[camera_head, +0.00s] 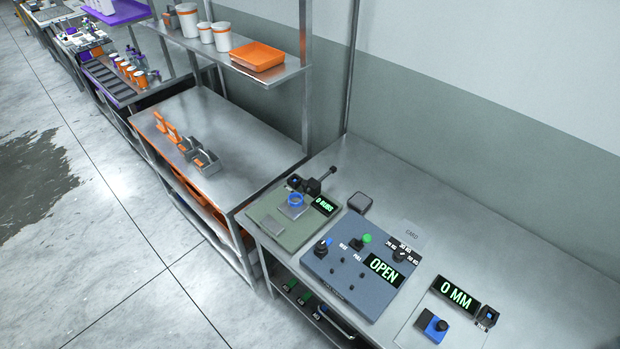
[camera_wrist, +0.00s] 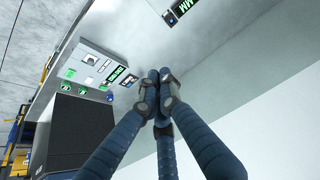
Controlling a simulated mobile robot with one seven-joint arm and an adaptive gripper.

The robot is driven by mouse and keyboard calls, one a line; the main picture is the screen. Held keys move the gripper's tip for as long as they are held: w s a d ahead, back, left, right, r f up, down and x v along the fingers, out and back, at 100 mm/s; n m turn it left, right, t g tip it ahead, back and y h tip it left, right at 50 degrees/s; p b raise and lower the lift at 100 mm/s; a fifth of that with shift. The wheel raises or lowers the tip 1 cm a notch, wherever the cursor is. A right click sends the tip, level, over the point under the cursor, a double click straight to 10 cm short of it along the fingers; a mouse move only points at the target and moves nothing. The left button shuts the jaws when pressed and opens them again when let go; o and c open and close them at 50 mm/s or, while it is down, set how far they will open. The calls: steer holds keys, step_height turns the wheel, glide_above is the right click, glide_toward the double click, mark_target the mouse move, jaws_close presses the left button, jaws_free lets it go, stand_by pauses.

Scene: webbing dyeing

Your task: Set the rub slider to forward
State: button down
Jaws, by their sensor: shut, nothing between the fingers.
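The rub tester (camera_head: 280,225) is a green-grey board at the left end of the near bench in the head view. A lit display (camera_head: 324,206) on it reads 0 RUBS. A blue ring (camera_head: 296,200) and a dark arm with a knob (camera_head: 315,186) sit at its back. I cannot tell which part is the rub slider or how it is set. My gripper (camera_wrist: 162,78) shows only in the wrist view, with its blue ribbed fingers together and empty. It is apart from the devices on the bench, which lie beyond it.
A blue-grey panel (camera_head: 335,280) with an OPEN display, knobs and a green button stands right of the tester. A 0 MM gauge (camera_head: 457,294) is farther right. The left bench (camera_head: 215,115) holds orange and grey holders. Bare bench (camera_head: 540,285) lies at the right.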

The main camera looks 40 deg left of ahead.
steer(key=w+a+r+p, duration=0.1)
steer(key=w+a+r, duration=0.2)
steer(key=w+a, duration=0.4)
steer(key=w+a+r+p, duration=0.15)
steer(key=w+a, duration=0.35)
steer(key=w, duration=0.5)
steer(key=w+a+f+n, duration=0.1)
steer(key=w+a, duration=0.3)
steer(key=a, duration=0.3)
steer(key=w+a+f+g+p, duration=0.1)
steer(key=w+a, duration=0.3)
steer(key=a, duration=0.3)
steer(key=w+a+f+n, duration=0.1)
steer(key=w+a, duration=0.3)
steer(key=a, duration=0.3)
steer(key=w+a+f+p, duration=0.1)
steer(key=a+f, duration=0.4)
steer(key=a, duration=0.6)
steer(key=a+f+p, duration=0.1)
steer(key=a+f, duration=0.3)
steer(key=a, duration=0.7)
steer(key=s+a+f, duration=0.3)
steer(key=a+f, duration=0.4)
steer(key=a, duration=0.3)
steer(key=s+a+f+n+g+y+p, duration=0.1)
steer(key=s+a+f, duration=0.3)
steer(key=a+f, duration=0.3)
steer(key=a, duration=0.4)
steer(key=shift+s+f, duration=0.25)
steer(key=shift+f, duration=0.15)
